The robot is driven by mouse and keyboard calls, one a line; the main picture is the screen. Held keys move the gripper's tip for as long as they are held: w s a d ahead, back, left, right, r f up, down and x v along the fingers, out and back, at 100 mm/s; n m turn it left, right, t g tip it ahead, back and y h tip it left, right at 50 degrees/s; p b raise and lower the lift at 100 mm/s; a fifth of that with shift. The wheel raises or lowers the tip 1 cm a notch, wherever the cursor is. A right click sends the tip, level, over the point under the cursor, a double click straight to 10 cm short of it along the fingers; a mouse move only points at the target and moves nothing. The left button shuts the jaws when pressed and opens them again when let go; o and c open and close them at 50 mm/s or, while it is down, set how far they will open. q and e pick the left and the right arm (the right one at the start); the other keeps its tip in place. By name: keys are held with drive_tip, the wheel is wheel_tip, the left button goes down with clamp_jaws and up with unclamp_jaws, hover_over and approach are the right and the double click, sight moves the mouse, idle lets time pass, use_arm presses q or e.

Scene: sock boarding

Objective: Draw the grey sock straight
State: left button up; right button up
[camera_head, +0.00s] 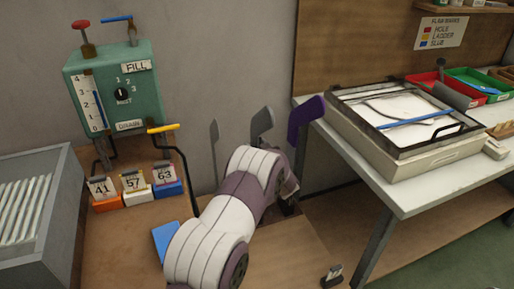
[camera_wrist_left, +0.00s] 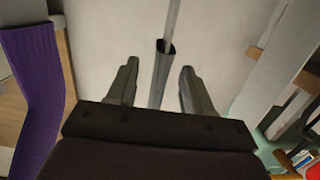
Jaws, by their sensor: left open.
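The grey sock (camera_head: 262,120) is on an upright foot-shaped form behind my left arm in the head view; the arm hides its lower part. In the left wrist view the grey sock (camera_wrist_left: 159,78) hangs from a thin grey post, its dark cuff opening towards the top of the picture. My left gripper (camera_wrist_left: 160,66) is open, with one finger on each side of the sock and visible gaps between. In the head view the left gripper (camera_head: 290,207) is mostly hidden by its wrist. My right gripper is not in view.
A purple sock (camera_head: 303,118) stands on a form close to the right; it also shows in the left wrist view (camera_wrist_left: 36,90). A thinner pale grey form (camera_head: 214,141) stands left. The green fill tank (camera_head: 113,85) and the white table (camera_head: 405,197) flank the forms.

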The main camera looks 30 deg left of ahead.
use_arm(q)
drive_tip(key=f+p+v, duration=0.1)
drive_tip(key=p+v, duration=0.2)
drive_tip(key=v, duration=0.6)
drive_tip(key=shift+p, duration=0.3)
